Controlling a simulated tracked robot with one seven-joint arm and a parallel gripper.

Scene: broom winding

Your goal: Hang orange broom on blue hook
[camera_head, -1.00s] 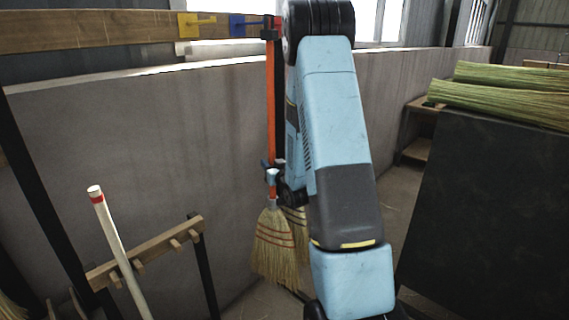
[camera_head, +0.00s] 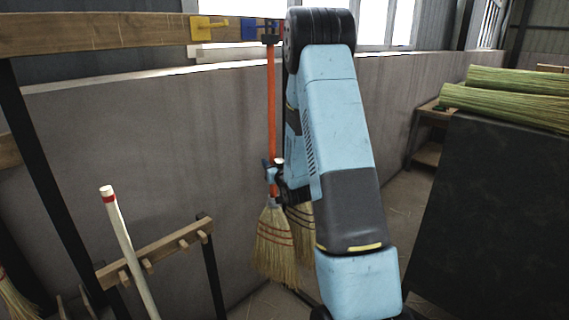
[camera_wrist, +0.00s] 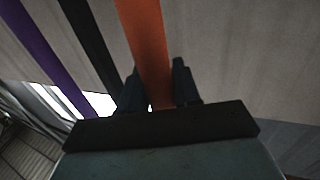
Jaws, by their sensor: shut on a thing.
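The orange broom (camera_head: 271,110) hangs upright with its straw head (camera_head: 275,243) down, in front of the wall in the head view. My gripper (camera_head: 272,172) is shut on its handle low down, just above the straw. In the wrist view the orange handle (camera_wrist: 146,50) runs between the two dark fingers of my gripper (camera_wrist: 158,92). The blue hook (camera_head: 252,28) is on the wooden rail, just left of the handle's top. The handle's top end is close to a dark piece at the rail; whether it touches the hook I cannot tell.
A yellow hook (camera_head: 208,27) sits left of the blue one on the wooden rail (camera_head: 90,34). A low peg rack (camera_head: 165,246) and a white broom handle (camera_head: 127,245) stand at lower left. Another broom (camera_head: 303,222) is partly behind my arm. Straw bundles (camera_head: 505,98) lie at right.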

